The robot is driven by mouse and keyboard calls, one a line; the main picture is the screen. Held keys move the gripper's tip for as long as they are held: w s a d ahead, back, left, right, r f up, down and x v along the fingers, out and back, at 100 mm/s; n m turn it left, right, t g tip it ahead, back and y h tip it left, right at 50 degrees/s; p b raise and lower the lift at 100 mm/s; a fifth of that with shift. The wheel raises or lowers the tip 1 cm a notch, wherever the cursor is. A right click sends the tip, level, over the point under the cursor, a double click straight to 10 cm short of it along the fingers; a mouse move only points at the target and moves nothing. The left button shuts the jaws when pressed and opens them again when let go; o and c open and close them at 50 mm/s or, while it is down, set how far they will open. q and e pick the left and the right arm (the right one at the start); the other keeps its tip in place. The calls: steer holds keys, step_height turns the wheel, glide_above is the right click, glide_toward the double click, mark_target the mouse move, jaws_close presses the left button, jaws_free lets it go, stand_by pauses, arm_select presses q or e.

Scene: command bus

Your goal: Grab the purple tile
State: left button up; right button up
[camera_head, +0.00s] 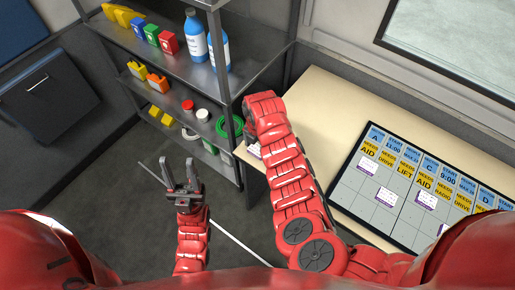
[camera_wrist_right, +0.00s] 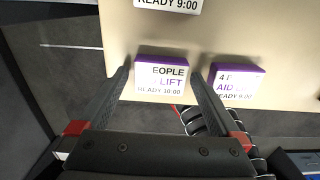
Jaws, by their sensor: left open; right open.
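In the right wrist view, a white-faced tile with purple edges (camera_wrist_right: 161,80), reading "LIFT" and "READY 10:00", lies near the edge of the beige table. My right gripper (camera_wrist_right: 160,74) is open, with one finger on each side of this tile in the picture. Contact cannot be told. A second purple-edged tile (camera_wrist_right: 237,83), reading "AID" and "READY 9:00", lies just right of the right finger. In the head view, my right arm hides its gripper, and part of a tile (camera_head: 254,150) shows at the table's left edge. My left gripper (camera_head: 178,165) is open and empty over the floor.
The beige table (camera_head: 325,105) carries a dark-framed board (camera_head: 345,203) with blue and yellow labels and several purple-edged tiles. A metal shelf (camera_head: 185,68) with bottles and boxes stands at the back left. Another tile (camera_wrist_right: 168,3) is cut off at the top of the wrist view.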

steer(key=shift+f, duration=0.15)
steer(key=c, duration=1.2)
steer(key=shift+c, duration=0.2)
